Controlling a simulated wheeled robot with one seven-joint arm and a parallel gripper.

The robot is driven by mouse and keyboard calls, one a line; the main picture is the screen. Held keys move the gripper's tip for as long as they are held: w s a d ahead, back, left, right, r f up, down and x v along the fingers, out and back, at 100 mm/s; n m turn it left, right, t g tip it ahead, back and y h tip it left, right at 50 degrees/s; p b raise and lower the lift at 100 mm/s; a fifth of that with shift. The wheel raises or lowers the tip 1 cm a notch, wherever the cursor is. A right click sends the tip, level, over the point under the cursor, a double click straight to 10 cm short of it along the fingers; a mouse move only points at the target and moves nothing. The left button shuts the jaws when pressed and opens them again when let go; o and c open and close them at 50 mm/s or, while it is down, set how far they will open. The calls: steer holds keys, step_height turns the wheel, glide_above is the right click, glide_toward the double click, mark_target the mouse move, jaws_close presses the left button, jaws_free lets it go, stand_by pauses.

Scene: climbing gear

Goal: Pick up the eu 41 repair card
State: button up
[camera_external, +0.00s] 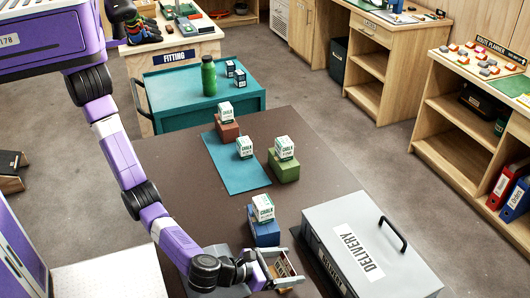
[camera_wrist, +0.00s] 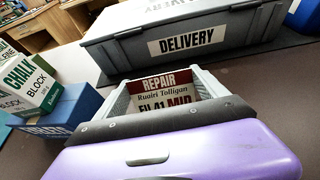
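The repair card (camera_wrist: 167,95) shows in the wrist view, with a dark red "REPAIR" band, the name Ruairi Tolligan and a partly hidden "EU 41 MID" line. Its lower part is hidden behind the front of my gripper. My gripper (camera_external: 279,267) is low at the near end of the brown table, left of the delivery box. In the wrist view its light grey fingers appear spread wide, one on each side of the card. I see no clear contact with the card.
The grey delivery box (camera_external: 352,240) stands close on the right. A blue block (camera_external: 264,232) bearing a chalk box (camera_external: 263,208) stands just behind my gripper. More chalk boxes stand farther back, near a blue mat (camera_external: 228,172). Bare tabletop lies between them.

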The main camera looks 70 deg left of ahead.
steer(key=c, duration=0.8)
steer(key=shift+r, duration=0.15)
